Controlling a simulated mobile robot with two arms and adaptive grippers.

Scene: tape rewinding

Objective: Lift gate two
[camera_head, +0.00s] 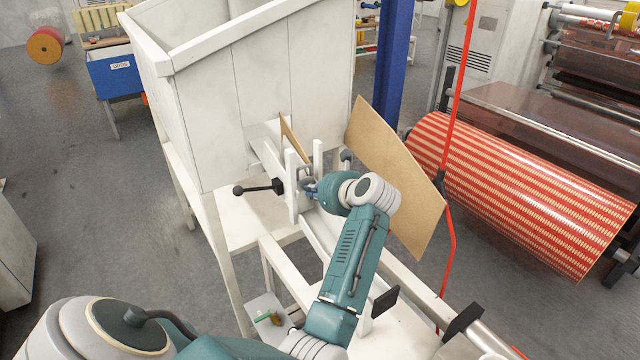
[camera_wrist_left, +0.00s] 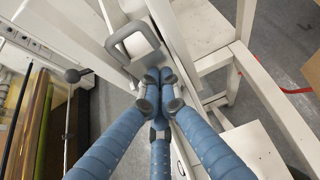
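A gate frame with white upright posts (camera_head: 290,183) stands on the chute in front of the white bin (camera_head: 240,80). No number can be read on it. A grey U-shaped handle (camera_wrist_left: 118,38) shows in the left wrist view, just beyond my fingertips. My left gripper (camera_head: 310,188) is at the gate frame; its blue fingers (camera_wrist_left: 158,92) come together at the tips, with nothing seen between them. The fingers look apart from the handle, though depth is hard to judge. The wrist partly hides the gate in the head view. My right gripper is not in view.
A black knobbed lever (camera_head: 262,188) sticks out left of the posts. A large tan board (camera_head: 400,180) stands right of my wrist, a smaller one (camera_head: 291,138) behind the posts. A red-striped roll (camera_head: 520,190) and a red cord (camera_head: 449,120) are to the right.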

